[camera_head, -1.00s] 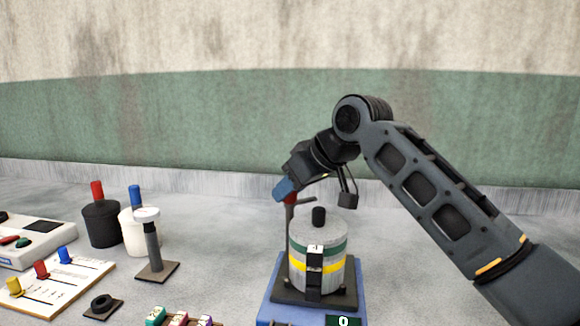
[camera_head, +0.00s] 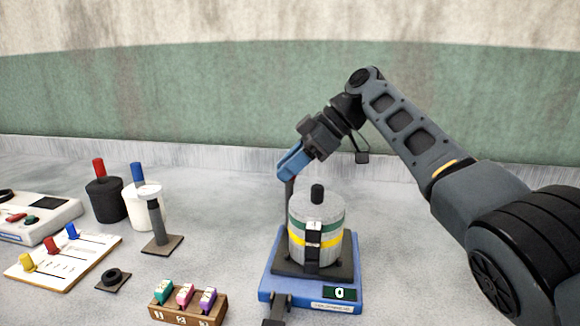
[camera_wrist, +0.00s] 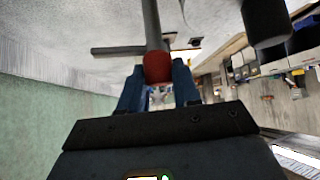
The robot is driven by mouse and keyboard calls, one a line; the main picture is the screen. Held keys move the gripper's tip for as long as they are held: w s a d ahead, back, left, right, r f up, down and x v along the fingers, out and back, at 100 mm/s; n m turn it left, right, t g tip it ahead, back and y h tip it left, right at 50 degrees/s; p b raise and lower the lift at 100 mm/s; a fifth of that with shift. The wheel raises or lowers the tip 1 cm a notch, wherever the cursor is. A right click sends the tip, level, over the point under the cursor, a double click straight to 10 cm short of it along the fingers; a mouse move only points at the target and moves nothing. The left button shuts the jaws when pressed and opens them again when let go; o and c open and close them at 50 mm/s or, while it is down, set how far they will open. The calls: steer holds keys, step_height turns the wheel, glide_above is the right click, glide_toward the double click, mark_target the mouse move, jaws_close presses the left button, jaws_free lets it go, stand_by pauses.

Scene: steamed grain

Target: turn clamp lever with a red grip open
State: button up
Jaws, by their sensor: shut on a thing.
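The clamp lever's grey rod (camera_head: 289,196) stands at the back left of a grey canister (camera_head: 318,224) with green and yellow bands. My gripper (camera_head: 285,168) is shut on the red grip, above and behind the canister's left side. The wrist view also shows the rod (camera_wrist: 151,25) running away from the grip, and a thinner grey bar (camera_wrist: 118,50) crossing it. The canister's black knob (camera_wrist: 265,22) is at top right there.
The canister stands on a dark plate on a blue scale (camera_head: 310,294) reading 0. The wall (camera_head: 150,90) is behind.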

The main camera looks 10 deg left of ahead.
steer(key=shift+a+n+g, duration=0.15)
steer(key=shift+n+g, duration=0.15)
steer(key=shift+n, duration=0.1)
steer(key=o, duration=1)
steer(key=shift+o, duration=0.2)
steer(key=v, duration=0.8)
steer(key=shift+b, duration=0.35)
